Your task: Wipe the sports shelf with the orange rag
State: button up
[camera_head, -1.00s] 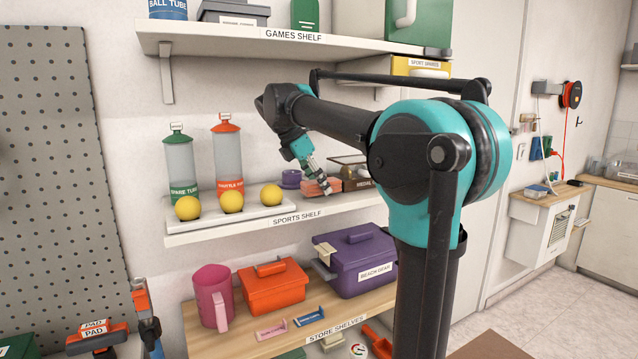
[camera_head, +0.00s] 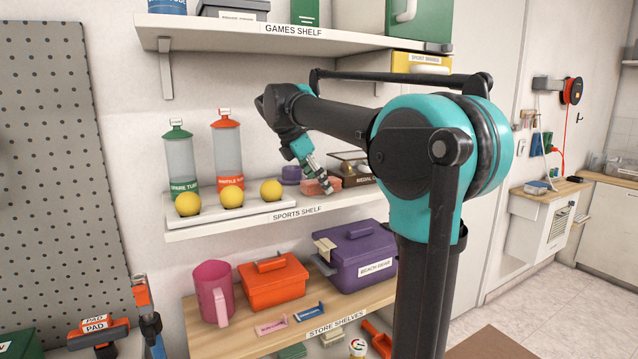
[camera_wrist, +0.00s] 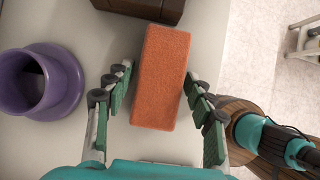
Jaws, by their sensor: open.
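The sports shelf (camera_head: 240,227) is a white wall shelf in the middle of the head view. A folded orange, block-shaped rag (camera_wrist: 160,77) lies on it, and a small part shows in the head view (camera_head: 311,188). My gripper (camera_wrist: 156,76) is open, with the rag between its two fingers in the wrist view. Gaps show beside the rag, wider on the left. In the head view my gripper (camera_head: 325,188) points down at the rag and hides part of it.
A purple round holder (camera_wrist: 65,82) stands left of the rag. A brown medal box (camera_head: 352,181) is close to it. A tray with yellow balls (camera_head: 231,196) and two tubes fill the shelf's left part. The games shelf (camera_head: 290,40) hangs above.

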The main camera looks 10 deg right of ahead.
jog(key=shift+r, duration=0.15)
dwell(0.5)
jog(key=shift+r, duration=0.35)
jog(key=c, duration=0.9)
jog(key=shift+c, duration=0.6)
